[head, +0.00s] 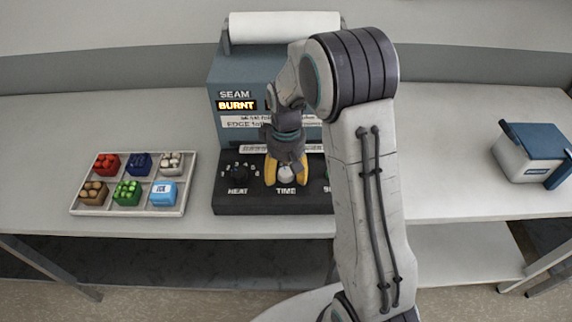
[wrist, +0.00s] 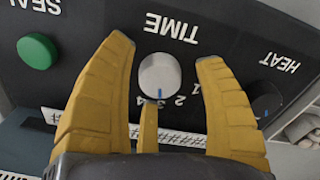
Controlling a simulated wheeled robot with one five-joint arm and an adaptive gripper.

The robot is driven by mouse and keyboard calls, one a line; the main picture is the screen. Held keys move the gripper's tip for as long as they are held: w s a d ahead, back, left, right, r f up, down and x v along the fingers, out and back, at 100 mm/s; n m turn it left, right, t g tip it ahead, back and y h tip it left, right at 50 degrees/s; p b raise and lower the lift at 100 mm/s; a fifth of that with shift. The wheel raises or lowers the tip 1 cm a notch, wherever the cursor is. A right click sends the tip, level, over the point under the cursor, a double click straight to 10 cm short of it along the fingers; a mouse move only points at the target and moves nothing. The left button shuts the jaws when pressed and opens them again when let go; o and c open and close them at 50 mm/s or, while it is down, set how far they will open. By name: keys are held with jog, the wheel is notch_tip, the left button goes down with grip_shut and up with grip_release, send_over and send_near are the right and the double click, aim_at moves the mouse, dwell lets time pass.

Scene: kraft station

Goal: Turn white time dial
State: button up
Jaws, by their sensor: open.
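The white time dial (head: 286,175) is on the black control panel (head: 225,198), above the word TIME. In the wrist view the white dial (wrist: 160,76) is round, with a blue mark on its edge near the numbers. My gripper (head: 286,180) is over the dial with its yellow fingers spread. In the wrist view, my gripper (wrist: 165,65) has fingers to the left and right of the dial, with a gap on both sides, and a third finger just below it. Contact with that third finger cannot be told.
A black HEAT dial (head: 239,172) stands left of the time dial. A green button (wrist: 37,51) marked SEAL shows in the wrist view. The blue machine (head: 228,75) behind displays BURNT. A sorting tray (head: 188,190) is at left, a blue-lidded box (head: 530,155) at right.

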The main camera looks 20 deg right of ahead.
aim_at(287, 174)
notch_tip(287, 174, up, 12)
dwell(0.6)
dwell(0.5)
jog(key=f, duration=0.1)
jog(key=s+f+m, duration=0.1)
jog(key=shift+f, duration=0.3)
jog(key=shift+m+g, duration=0.3)
jog(key=shift+m, duration=0.2)
jog(key=s, duration=0.1)
jog(key=s+f, duration=0.1)
jog(key=s, duration=0.1)
jog(key=s+f, duration=0.1)
jog(key=shift+s, duration=0.25)
jog(key=s+r+t, duration=0.2)
jog(key=s+r, duration=0.2)
jog(key=s, duration=0.4)
jog(key=s+r+t, duration=0.2)
jog(key=s+r, duration=0.2)
jog(key=s, duration=0.4)
jog(key=shift+s+t, duration=0.2)
jog(key=shift+t, duration=0.1)
jog(key=shift+d, duration=0.1)
